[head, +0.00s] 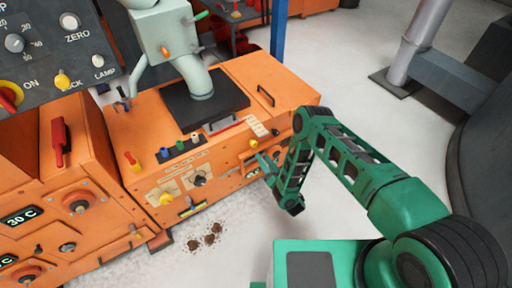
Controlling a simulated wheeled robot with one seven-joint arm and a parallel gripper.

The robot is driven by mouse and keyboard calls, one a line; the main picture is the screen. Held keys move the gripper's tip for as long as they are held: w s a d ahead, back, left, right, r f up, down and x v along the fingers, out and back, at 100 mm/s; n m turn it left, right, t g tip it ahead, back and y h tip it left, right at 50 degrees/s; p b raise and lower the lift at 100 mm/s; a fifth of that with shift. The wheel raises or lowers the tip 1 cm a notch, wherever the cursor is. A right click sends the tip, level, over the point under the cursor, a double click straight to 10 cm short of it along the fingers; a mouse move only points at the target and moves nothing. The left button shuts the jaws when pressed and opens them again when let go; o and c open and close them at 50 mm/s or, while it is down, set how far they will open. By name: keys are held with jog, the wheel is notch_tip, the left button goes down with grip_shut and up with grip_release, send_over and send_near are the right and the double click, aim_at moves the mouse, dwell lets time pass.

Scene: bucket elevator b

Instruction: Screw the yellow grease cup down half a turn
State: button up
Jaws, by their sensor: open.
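Several yellow parts show on the orange machine (235,185), and I cannot tell for sure which is the grease cup. A small round yellow cap (254,143) sits on the front face at the right, close to my gripper. A larger yellow knob (166,199) is on the front panel at the left. My gripper (265,168) is open and points left at the right part of the front face, just below the small yellow cap. It looks empty and apart from both yellow parts. My arm hides part of the machine's right end.
Blue (164,152) and green (180,146) caps line the top front edge. Brown clumps (210,238) lie on the floor.

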aim_at(255, 145)
jog(key=x, duration=0.9)
jog(key=shift+s, duration=0.1)
jog(key=c, duration=1)
